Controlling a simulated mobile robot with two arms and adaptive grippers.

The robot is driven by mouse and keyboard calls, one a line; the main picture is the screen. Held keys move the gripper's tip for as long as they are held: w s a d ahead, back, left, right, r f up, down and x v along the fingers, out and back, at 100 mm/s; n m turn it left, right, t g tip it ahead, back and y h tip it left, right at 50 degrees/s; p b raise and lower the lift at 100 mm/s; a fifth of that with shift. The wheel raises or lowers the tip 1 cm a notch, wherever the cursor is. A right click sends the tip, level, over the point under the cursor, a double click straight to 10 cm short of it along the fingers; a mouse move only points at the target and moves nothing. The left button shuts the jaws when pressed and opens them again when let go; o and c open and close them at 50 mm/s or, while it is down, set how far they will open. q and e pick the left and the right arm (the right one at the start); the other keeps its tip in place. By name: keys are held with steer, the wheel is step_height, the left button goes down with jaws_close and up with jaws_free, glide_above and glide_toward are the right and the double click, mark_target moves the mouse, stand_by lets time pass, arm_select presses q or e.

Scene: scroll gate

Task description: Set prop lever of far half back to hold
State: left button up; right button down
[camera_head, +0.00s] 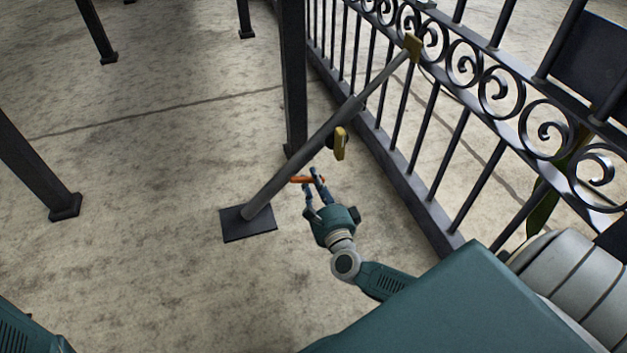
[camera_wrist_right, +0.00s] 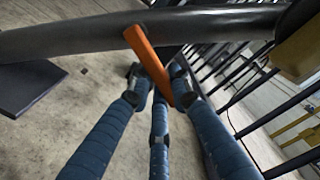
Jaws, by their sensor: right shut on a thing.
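A grey diagonal prop (camera_head: 318,137) runs from a dark floor plate (camera_head: 235,229) up to a brass bracket (camera_head: 413,47) on the scrolled gate (camera_head: 460,65). An orange lever (camera_head: 298,180) sticks out from the prop's lower part. My right gripper (camera_head: 314,178) is shut on the lever, just right of the prop. In the right wrist view the lever (camera_wrist_right: 150,65) comes down from the grey tube (camera_wrist_right: 75,42) and passes between my blue fingers (camera_wrist_right: 158,88); its lower end shows. My left gripper is out of view.
A dark post (camera_head: 294,75) stands behind the prop. More dark posts (camera_head: 38,165) stand at the left. The concrete floor (camera_head: 145,240) left of the floor plate is clear.

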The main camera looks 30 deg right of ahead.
steer(key=shift+w+a+f+m+b, duration=0.1)
steer(key=shift+a+f+m+b, duration=0.25)
steer(key=shift+m, duration=0.5)
steer(key=shift+a+f+m+b, duration=0.2)
steer(key=shift+f+m+b, duration=0.25)
steer(key=shift+m, duration=0.35)
steer(key=shift+w+a+f+m+b, duration=0.1)
steer(key=shift+a+f+m+b, duration=0.3)
steer(key=shift+m, duration=0.45)
steer(key=shift+d+r, duration=0.1)
steer(key=c, duration=1.5)
jaws_free()
steer(key=shift+c, duration=0.2)
steer(key=shift+s, duration=0.15)
steer(key=v, duration=0.7)
steer(key=shift+s, duration=0.15)
steer(key=shift+c, duration=0.2)
